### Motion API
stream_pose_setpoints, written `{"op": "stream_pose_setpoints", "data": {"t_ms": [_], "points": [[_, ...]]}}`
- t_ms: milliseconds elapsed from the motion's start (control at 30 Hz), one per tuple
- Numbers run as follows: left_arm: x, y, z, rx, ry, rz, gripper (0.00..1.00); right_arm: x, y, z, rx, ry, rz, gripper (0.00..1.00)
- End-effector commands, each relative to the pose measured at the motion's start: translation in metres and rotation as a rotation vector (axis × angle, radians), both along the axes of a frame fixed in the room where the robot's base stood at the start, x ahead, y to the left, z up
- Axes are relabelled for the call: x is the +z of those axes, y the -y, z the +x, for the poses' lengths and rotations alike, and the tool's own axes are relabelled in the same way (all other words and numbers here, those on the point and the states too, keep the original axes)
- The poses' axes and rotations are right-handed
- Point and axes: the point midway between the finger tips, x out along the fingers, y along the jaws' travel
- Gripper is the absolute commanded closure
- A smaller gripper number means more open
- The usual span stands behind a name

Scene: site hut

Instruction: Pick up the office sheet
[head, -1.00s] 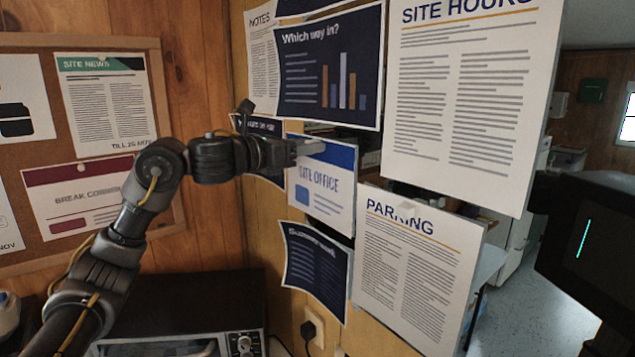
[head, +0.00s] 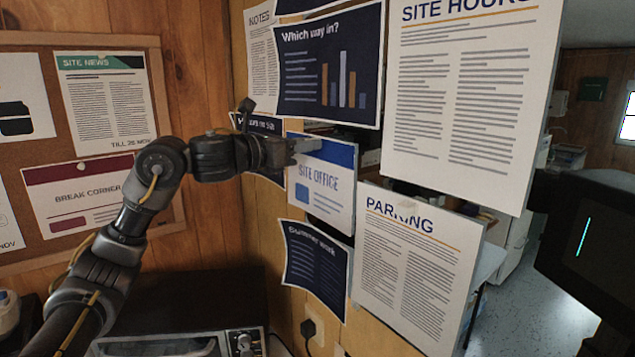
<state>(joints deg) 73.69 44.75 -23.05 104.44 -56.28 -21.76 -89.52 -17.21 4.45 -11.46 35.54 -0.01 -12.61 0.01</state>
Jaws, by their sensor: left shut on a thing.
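The office sheet (head: 325,190) is a white sheet with a blue top band and the words "SITE OFFICE". It hangs among other sheets at the middle of the head view, tilted a little. My left gripper (head: 308,147) reaches in from the left at the sheet's upper edge. Its fingers are shut on the sheet at the blue band. The fingers and wrist hide part of that top edge. My right gripper is not in view.
A dark "Which way in?" sheet (head: 328,70) hangs just above, with the site hours sheet (head: 460,110) to its right. The parking sheet (head: 415,270) and a dark sheet (head: 315,268) hang below. A toaster oven (head: 245,343) stands beneath my left arm.

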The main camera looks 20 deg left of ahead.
Motion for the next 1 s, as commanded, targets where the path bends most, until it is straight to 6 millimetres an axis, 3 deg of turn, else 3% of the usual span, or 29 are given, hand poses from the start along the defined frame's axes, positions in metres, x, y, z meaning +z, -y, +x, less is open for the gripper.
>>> {"op": "stream_pose_setpoints", "data": {"t_ms": [1000], "points": [[0.000, -0.020, -0.033, 0.000, 0.002, 0.000, 1.00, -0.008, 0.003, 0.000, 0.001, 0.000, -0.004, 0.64]]}}
